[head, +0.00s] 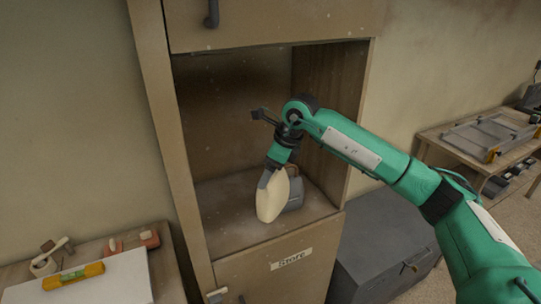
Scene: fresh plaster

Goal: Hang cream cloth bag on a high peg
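The cream cloth bag (271,200) is in the open compartment of a tall wooden cabinet, near the front of its shelf. It looks slim and leans slightly. My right gripper (268,179) comes in from the right and points down at the bag's upper end. A grey finger overlaps the bag's top edge. Whether the fingers are closed on the bag is too small to tell, and so is whether the bag rests on the shelf. My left gripper is not in view. No high peg shows in this view.
A dark grey object (295,190) stands right behind the bag on the shelf (236,228). A dark chest (380,240) stands right of the cabinet. Benches with a yellow level (75,276) and a grey tray (488,135) flank it.

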